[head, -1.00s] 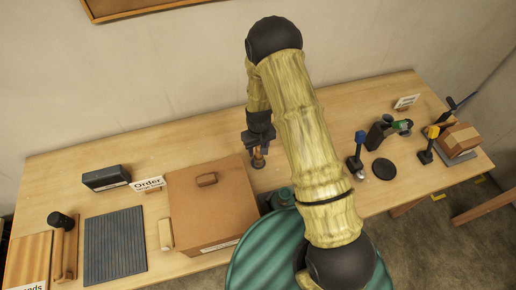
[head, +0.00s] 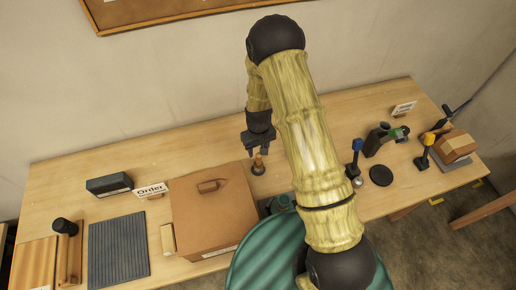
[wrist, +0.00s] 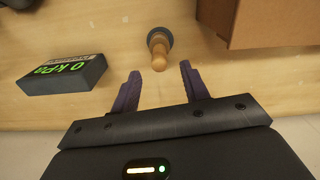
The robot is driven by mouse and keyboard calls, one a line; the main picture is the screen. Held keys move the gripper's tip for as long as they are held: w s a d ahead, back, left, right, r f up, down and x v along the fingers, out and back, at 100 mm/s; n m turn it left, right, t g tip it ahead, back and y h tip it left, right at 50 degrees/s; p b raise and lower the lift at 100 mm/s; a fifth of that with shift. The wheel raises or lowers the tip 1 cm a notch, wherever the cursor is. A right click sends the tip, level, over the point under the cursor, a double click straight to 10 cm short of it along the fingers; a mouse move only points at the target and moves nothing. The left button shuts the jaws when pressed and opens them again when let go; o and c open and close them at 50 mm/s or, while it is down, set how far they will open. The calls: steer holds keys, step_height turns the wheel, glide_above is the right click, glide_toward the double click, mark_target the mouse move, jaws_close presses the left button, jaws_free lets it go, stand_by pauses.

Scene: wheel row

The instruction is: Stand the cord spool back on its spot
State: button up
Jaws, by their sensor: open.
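A small turned wooden piece with a round dark base (head: 258,166) stands on the table right of the brown box; I take it for the cord spool, though no cord is clear. It also shows in the wrist view (wrist: 159,49), ahead of my fingers and centred between them, its wooden end towards me. My gripper (head: 258,148) is just above and behind it in the head view. In the wrist view my gripper (wrist: 160,92) is open, with nothing between the fingers. I cannot make out a separate marked spot; the base hides the table beneath it.
The lidded brown box (head: 212,208) stands close left of the piece. A dark block reading "0 kPa" (wrist: 63,75) is on its other side. A black disc (head: 381,175), a blue-topped stand (head: 356,158) and a yellow-topped stand (head: 424,155) are to the right. My arm hides the middle.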

stand_by(0.8)
steer(key=shift+r, duration=0.25)
steer(key=shift+r, duration=0.1)
stand_by(0.3)
steer(key=shift+d+r, duration=0.15)
steer(key=shift+r, duration=0.2)
steer(key=s+d+r+m+t+b, duration=0.1)
steer(key=s+d+r+m+b, duration=0.1)
steer(key=s+d+r, duration=0.2)
steer(key=s+d+r+m+t+b, duration=0.1)
steer(key=s+d+r, duration=0.4)
steer(key=s+r, duration=0.6)
step_height(320, 180, up, 5)
steer(key=shift+d+r+m+t+b, duration=0.1)
steer(key=shift+d+m+t+b, duration=0.25)
steer(key=shift+b, duration=0.25)
